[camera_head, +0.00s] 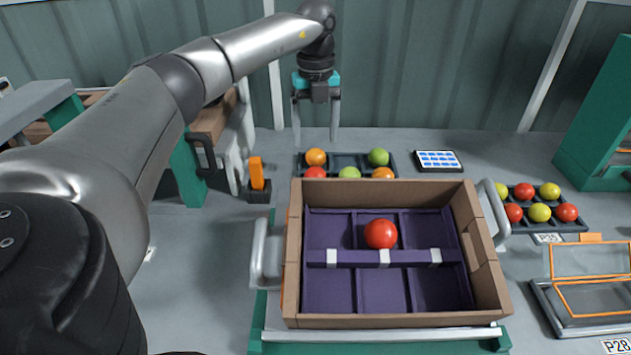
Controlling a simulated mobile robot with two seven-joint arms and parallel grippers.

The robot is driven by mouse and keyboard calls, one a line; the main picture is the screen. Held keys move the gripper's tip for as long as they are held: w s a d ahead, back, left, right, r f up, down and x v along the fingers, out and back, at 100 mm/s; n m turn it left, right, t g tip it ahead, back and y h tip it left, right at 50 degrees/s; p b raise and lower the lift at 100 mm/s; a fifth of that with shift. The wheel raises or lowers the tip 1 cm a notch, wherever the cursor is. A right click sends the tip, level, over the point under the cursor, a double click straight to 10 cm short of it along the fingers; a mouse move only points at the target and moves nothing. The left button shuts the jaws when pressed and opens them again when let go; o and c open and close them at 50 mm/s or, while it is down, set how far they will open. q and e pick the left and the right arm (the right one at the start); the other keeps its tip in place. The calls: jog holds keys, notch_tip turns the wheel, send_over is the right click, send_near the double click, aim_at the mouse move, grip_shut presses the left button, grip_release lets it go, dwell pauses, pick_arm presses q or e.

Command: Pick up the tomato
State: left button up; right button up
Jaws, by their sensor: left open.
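A red tomato (381,234) sits in the back middle compartment of a brown box (400,322) with a purple divided insert. The box's other compartments look empty. Behind the box, a dark tray (345,161) holds several orange, green and red tomatoes, its front partly hidden by the box wall. My left gripper (316,135) points down above the back of this tray, with its two fingers apart and nothing between them. It is behind the box, apart from the red tomato. My right gripper is not in view.
A second dark tray (575,224) with several red and yellow tomatoes lies at the right. A tablet (438,160) lies behind the box. An orange tool in a holder (258,180) stands left of the box. Metal handles (262,255) flank the box.

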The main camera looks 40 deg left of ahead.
pick_arm(q)
jog(key=b, duration=0.1)
send_over(315, 169)
notch_tip(315, 169, down, 5)
jog(key=shift+d+r, duration=0.1)
jog(key=shift+r, duration=0.05)
jog(key=shift+f, duration=0.6)
notch_tip(315, 169, down, 3)
jog(key=shift+b, duration=0.65)
jog(key=shift+f, duration=0.65)
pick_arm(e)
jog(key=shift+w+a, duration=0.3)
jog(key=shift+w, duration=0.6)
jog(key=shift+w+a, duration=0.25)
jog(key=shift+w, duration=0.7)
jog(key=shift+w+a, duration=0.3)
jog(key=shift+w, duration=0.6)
pick_arm(q)
jog(key=c, duration=0.7)
jog(key=shift+r, duration=0.15)
